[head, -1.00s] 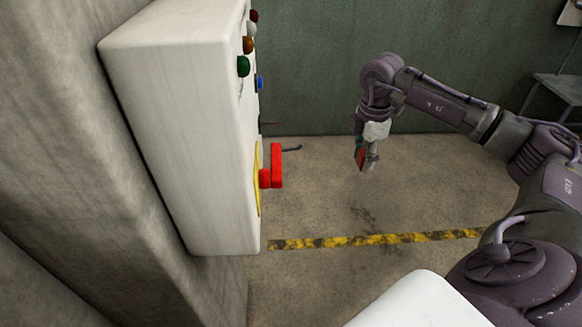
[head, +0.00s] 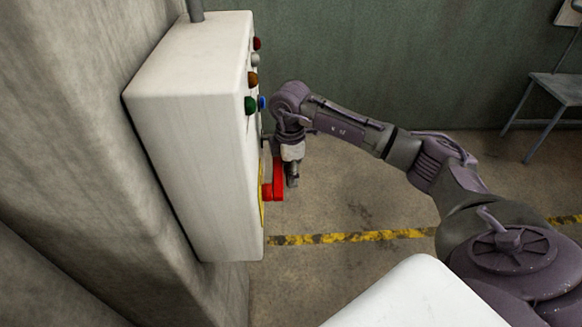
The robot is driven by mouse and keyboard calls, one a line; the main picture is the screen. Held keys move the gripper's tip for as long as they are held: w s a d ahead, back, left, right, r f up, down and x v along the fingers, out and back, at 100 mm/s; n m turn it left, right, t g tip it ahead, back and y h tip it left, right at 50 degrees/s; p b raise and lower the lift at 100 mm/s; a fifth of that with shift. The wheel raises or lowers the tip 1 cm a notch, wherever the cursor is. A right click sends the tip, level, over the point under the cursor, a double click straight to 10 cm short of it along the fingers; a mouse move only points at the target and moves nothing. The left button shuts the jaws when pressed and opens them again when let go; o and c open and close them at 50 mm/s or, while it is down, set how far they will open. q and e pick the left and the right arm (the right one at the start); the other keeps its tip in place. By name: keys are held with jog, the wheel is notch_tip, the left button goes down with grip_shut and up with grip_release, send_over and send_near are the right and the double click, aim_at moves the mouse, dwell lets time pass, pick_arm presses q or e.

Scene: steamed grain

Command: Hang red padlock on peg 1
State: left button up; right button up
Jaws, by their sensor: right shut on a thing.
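My right gripper (head: 292,180) points down close to the front face of the white cabinet, just right of the red switch handle. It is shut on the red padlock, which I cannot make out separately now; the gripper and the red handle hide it. A dark peg that stuck out from the cabinet front is now mostly hidden behind my gripper, so I cannot tell whether padlock and peg touch. My left gripper is not in view.
The white cabinet (head: 190,130) is on the wall at left. Its front carries a red switch handle (head: 278,182) on a yellow plate and several coloured buttons, including a green one (head: 250,105). A grey chair (head: 556,90) stands at the far right. Floor between is clear.

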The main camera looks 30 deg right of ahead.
jog(key=shift+f, duration=0.1)
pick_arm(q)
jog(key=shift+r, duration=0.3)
pick_arm(e)
jog(key=shift+s+d+f, duration=0.1)
jog(key=shift+d, duration=0.05)
jog(key=shift+f, duration=0.15)
jog(key=o, duration=1.2)
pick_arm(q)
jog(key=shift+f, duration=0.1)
